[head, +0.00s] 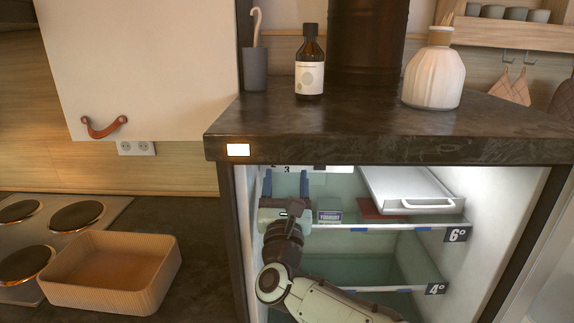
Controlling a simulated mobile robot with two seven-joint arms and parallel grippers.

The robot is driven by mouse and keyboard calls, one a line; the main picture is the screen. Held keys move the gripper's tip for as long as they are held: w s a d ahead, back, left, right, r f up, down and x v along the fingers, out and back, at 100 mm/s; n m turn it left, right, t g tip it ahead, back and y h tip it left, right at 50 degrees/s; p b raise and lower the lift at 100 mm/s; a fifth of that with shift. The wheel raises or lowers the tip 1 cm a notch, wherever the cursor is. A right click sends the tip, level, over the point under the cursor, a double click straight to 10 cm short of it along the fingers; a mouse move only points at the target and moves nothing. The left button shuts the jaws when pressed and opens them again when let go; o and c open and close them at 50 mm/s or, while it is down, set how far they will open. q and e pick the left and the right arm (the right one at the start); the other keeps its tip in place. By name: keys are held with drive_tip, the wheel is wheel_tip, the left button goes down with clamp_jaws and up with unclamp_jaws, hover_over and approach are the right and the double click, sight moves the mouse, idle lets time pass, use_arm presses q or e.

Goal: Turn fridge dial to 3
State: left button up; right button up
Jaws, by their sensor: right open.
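The open fridge (480,215) stands under the dark counter. A pale strip with dark numerals (286,169), one of them a 3, shows at its upper left, partly cut off by the counter edge. I cannot make out the dial itself or its setting. My right gripper (285,183) is inside the fridge at the upper left, its two blue fingers pointing up and spread apart just below the numerals. I see nothing held between them. I cannot tell whether the fingers touch anything. My left gripper is not in view.
A yoghurt box (330,216), a reddish-brown flat item (378,209) and a white drawer (410,190) are near the upper shelf, right of my gripper. A brown bottle (310,65) and white vase (434,75) stand on the counter (370,125). A ribbed tray (75,289) sits beside the hob.

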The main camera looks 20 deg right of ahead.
drive_tip(key=shift+p+x, duration=0.35)
drive_tip(key=shift+x, duration=1.2)
drive_tip(key=shift+c, duration=0.3)
drive_tip(key=c, duration=1)
